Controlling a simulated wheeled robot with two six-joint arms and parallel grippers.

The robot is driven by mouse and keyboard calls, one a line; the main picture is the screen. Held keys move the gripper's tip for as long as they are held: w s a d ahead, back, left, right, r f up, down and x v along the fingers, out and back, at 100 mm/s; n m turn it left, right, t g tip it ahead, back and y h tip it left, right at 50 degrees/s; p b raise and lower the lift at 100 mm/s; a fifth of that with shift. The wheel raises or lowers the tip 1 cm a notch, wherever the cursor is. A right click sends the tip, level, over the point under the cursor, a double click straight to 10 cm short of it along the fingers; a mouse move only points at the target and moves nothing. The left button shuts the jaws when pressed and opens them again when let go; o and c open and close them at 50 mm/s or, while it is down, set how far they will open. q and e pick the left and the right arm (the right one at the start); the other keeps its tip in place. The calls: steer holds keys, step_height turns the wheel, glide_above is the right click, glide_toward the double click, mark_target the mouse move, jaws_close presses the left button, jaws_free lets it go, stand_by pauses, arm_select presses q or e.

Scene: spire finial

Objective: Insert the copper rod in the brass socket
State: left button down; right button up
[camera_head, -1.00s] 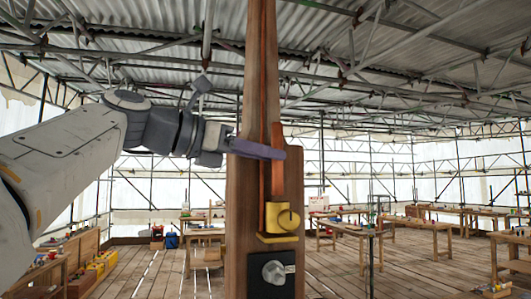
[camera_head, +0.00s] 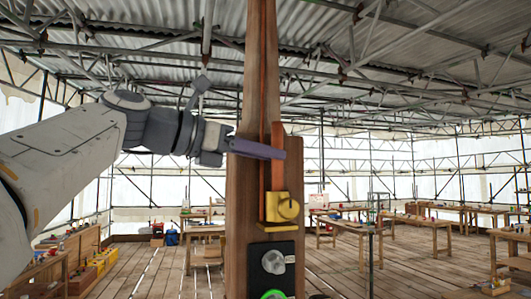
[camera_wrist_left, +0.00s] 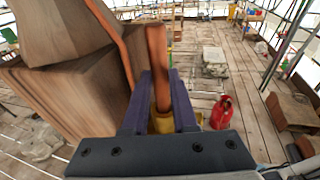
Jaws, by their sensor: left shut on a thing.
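The copper rod (camera_head: 278,172) is an upright orange-brown bar in front of the wooden post. My left gripper (camera_head: 274,151) comes in from the left with its purple fingers shut on the rod's upper part. The yellow brass socket (camera_head: 284,208) is fixed on the post below the fingers. The rod's lower end meets the socket's top in the head view; how deep it sits inside is hidden. In the left wrist view, the rod (camera_wrist_left: 156,58) stands between the fingers (camera_wrist_left: 159,102), with part of the yellow socket (camera_wrist_left: 162,124) below them. My right gripper is not in view.
The wooden post (camera_head: 238,210) stands close behind the rod, with a thin copper strip (camera_head: 263,90) running down it. A black panel with a grey knob (camera_head: 273,262) is below the socket, above a green ring (camera_head: 273,295). Workbenches (camera_head: 345,228) stand farther back. Air right of the post is clear.

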mark_target(273, 178)
arm_select(q)
steer(key=shift+f+b, duration=1.65)
steer(key=shift+f, duration=0.5)
steer(key=c, duration=0.6)
jaws_free()
steer(key=shift+s+a, duration=0.1)
steer(key=shift+a, duration=0.15)
steer(key=b+v, duration=0.1)
steer(key=v, duration=0.9)
steer(key=shift+s+d+r+b, duration=0.1)
steer(key=shift+b, duration=0.3)
